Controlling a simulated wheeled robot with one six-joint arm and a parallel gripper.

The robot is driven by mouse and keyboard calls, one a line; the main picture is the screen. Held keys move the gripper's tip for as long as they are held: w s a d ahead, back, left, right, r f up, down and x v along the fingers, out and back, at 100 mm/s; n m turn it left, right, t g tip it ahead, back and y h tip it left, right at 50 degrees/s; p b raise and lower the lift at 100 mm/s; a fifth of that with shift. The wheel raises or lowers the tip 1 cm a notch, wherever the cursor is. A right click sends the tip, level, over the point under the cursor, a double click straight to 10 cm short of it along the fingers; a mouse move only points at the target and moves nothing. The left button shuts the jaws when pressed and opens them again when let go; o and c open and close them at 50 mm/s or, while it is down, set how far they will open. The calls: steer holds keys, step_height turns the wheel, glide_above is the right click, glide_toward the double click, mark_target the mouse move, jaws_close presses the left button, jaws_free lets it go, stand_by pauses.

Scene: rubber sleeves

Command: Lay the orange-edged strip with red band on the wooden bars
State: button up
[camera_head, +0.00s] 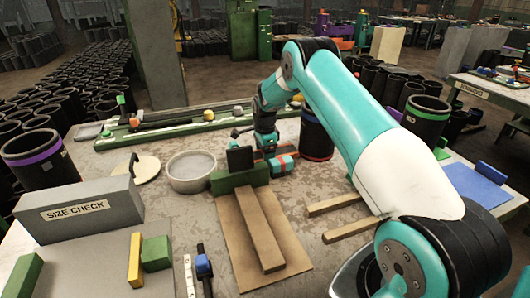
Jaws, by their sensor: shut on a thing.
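My gripper (272,158) points down near the middle of the table, just right of a green block with an upright dark plate. It is shut on a small piece with red and orange parts, which fits the orange-edged strip with red band (286,161); its shape is mostly hidden at this size. Two parallel wooden bars (334,204) stick out at the right from behind my arm, with a gap between them; their right ends are hidden. Two more long wooden pieces (259,230) lie close together on a brown board, in front of the green block.
A round grey dish (191,172) stands left of the green block (240,179). The grey SIZE CHECK box (80,214) is at the left. A green rail (190,125) runs along the back.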

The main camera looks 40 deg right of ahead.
steer(key=shift+f, duration=0.1)
steer(key=o, duration=0.9)
steer(key=shift+o, duration=0.2)
